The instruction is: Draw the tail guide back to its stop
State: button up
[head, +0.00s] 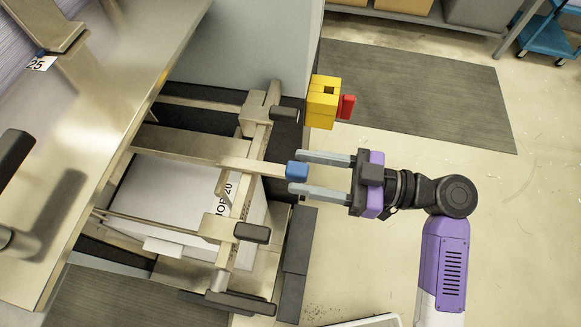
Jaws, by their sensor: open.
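A metal bar ending in a blue tip (297,169) reaches out to the right over the stack; I take it for the tail guide (252,165), though no label confirms this. Its blue tip sits at the mouth of my gripper (300,173), between or just below the two grey fingertips. My gripper is open, its fingers pointing left, one on the far side and one on the near side of the tip. I cannot tell whether either finger touches it. A white paper stack (160,196) marked "JOB 20" lies under the bar. I cannot clearly identify the stop.
A yellow block with a red lever (346,106) stands just beyond my gripper. Black-handled clamps (253,233) sit along the frame rail. A steel ledge (95,130) covers the left. Open floor (500,215) lies right; a dark mat (420,95) lies beyond.

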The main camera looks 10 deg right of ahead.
jog(key=shift+b+v, duration=0.35)
jog(key=shift+v, duration=1.6)
